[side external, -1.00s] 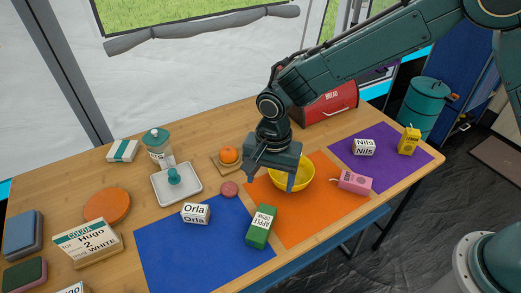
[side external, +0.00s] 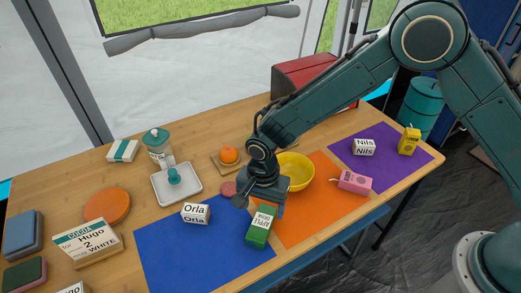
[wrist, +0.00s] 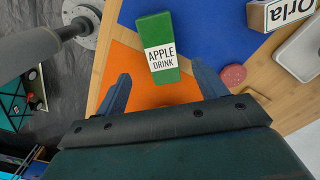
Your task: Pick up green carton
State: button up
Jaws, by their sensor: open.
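The green carton (side external: 260,228) has a white label that reads "APPLE DRINK". It lies across the border of the blue mat (side external: 190,255) and the orange mat (side external: 315,222). It also shows in the wrist view (wrist: 158,45), ahead of my fingers and roughly centred between them. My gripper (side external: 262,207) is open and empty, above the far end of the carton. In the wrist view my gripper (wrist: 160,90) has its two blue-grey fingers spread wide, with the carton beyond their tips.
A yellow bowl (side external: 297,172) stands just right of my gripper. A pink carton (side external: 354,182) lies at the orange mat's right edge. The "Orla" block (side external: 195,213) and a pink disc (side external: 228,188) are to the left. The blue mat's front is clear.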

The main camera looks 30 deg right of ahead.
aim_at(262, 222)
jog(key=shift+f, duration=1.5)
jog(key=shift+f, duration=0.15)
jog(key=shift+w+f, duration=0.1)
jog(key=shift+f, duration=2.35)
jog(key=c, duration=1.2)
jog(key=shift+r, duration=0.2)
notch_tip(262, 222, up, 20)
jog(key=shift+f, duration=0.15)
